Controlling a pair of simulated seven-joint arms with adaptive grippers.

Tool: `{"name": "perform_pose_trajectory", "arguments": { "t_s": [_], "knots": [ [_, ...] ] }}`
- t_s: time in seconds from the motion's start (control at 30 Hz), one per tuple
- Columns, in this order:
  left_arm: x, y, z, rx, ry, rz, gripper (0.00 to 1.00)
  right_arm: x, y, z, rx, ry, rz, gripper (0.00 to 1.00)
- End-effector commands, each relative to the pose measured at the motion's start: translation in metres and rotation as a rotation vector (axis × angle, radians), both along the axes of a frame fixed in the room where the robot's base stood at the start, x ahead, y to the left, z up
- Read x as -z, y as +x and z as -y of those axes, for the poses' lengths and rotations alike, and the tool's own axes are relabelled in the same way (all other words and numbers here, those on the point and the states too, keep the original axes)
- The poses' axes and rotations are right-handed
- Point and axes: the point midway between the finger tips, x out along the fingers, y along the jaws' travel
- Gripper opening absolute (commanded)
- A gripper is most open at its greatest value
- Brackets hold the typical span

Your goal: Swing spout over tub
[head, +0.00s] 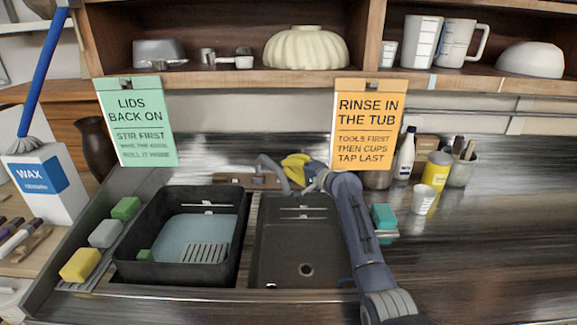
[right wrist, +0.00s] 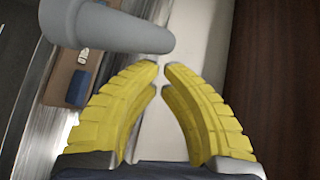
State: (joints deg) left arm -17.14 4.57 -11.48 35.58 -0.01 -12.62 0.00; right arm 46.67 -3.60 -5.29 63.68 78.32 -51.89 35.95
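The grey spout (head: 268,163) rises from a brown tap block (head: 236,179) behind the two basins and bends right, toward the back of the right basin. A black tub (head: 127,250) with water in it is in the left basin. My right gripper (head: 294,168) is at the spout's right, behind the right basin, partly hidden by my arm. In the right wrist view its yellow fingers (right wrist: 162,70) nearly meet at the tips with nothing between them. The spout (right wrist: 120,28) lies just beyond the tips, at upper left. My left gripper is not in view.
The right basin (head: 300,245) is empty. Sponges (head: 103,234) line the left ledge. A green block (head: 384,217) stands right of my arm. A bottle (head: 405,155), yellow can (head: 437,170) and cups stand at the back right. Two signs hang from the shelf (head: 300,78).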

Motion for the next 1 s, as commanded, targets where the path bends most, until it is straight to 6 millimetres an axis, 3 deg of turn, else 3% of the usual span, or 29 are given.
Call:
{"name": "perform_pose_trajectory", "arguments": {
  "t_s": [0.67,1.0],
  "knots": [
    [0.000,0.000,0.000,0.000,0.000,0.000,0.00,0.000,-0.012,-0.013,-0.001,-0.001,0.001,0.00],
    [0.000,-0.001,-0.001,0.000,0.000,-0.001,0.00,0.000,-0.031,-0.039,-0.002,0.000,0.001,0.00]
  ]
}}
